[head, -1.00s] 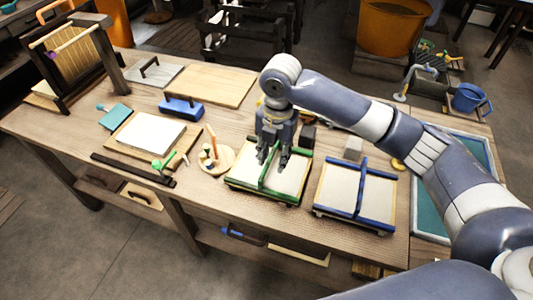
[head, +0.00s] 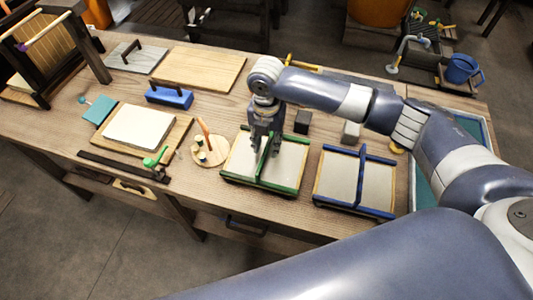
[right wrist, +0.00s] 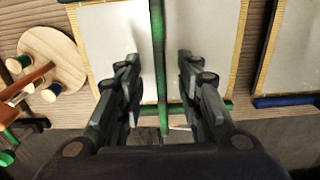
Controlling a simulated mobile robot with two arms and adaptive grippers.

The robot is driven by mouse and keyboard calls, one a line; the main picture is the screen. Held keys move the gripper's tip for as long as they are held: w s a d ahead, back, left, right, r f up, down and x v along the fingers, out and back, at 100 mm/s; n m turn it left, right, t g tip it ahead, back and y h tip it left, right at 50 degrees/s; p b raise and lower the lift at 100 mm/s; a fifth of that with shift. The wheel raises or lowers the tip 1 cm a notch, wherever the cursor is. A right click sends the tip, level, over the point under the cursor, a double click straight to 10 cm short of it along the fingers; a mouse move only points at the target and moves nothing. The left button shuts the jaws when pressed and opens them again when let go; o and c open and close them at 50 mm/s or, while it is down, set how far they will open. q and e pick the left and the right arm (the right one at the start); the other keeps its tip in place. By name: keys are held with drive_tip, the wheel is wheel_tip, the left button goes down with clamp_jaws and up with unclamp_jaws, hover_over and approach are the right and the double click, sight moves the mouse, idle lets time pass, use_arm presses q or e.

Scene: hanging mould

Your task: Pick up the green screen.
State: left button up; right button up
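The green screen (head: 288,163) lies flat on the wooden table. It has a green frame, a pale panel and a raised green bar across its middle. My right gripper (head: 266,150) points down over this bar. In the right wrist view, the two dark fingers (right wrist: 158,60) stand apart, one on each side of the green bar (right wrist: 158,30). Gaps show between the bar and both fingers. Whether the fingertips touch the panel, I cannot tell. My left gripper is not in view.
A blue-framed screen (head: 338,180) lies just right of the green one. A round wooden board (head: 207,155) with small tools is close on the left. Two small blocks, dark (head: 302,121) and grey (head: 350,132), stand behind. The wooden table (head: 225,105) has bare room behind the round board.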

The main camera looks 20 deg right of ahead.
wheel_tip(320, 180, down, 2)
drive_tip(key=shift+f, duration=0.1)
clamp_jaws()
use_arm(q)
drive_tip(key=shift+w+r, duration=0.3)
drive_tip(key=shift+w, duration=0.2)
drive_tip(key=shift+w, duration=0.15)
